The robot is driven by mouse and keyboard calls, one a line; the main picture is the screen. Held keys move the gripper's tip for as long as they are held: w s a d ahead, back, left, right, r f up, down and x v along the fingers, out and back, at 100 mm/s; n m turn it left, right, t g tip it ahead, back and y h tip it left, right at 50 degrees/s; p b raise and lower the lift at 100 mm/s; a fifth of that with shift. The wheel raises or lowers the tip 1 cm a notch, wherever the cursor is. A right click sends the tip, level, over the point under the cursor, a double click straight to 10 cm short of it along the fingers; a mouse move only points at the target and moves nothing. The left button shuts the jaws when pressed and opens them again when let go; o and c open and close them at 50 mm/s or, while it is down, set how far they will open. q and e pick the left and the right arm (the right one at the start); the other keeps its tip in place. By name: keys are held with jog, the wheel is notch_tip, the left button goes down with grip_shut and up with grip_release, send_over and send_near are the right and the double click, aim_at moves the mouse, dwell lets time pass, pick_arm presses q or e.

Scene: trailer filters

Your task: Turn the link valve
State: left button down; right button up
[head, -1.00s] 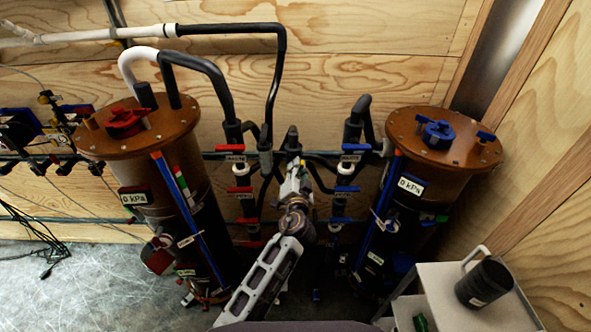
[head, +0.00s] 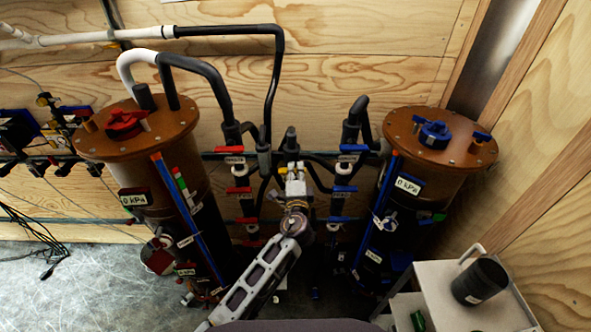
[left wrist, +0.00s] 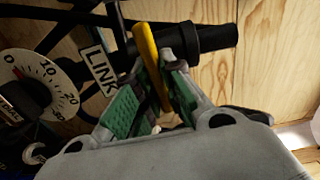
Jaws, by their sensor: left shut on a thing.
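The link valve's yellow handle (left wrist: 148,55) stands between the green-padded fingers of my left gripper (left wrist: 158,85) in the left wrist view. The gripper is shut on this handle. A white LINK label (left wrist: 100,69) hangs beside it on the dark pipework. In the head view my left gripper (head: 294,180) is at the pipes between the two tanks, and it hides the valve there. My right gripper is in neither view.
A brown-topped tank with a red cap (head: 125,122) stands left, one with a blue cap (head: 434,134) right. Red (head: 238,190) and blue (head: 344,189) valve handles flank the gripper closely. A grey cart (head: 450,290) stands at the lower right. The wrist view shows a dial (left wrist: 40,85).

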pick_arm(q)
jog(key=shift+d+f+m, duration=0.1)
jog(key=shift+m, duration=0.3)
jog(key=c, duration=1.5)
grip_release()
jog(key=shift+s, duration=6.05)
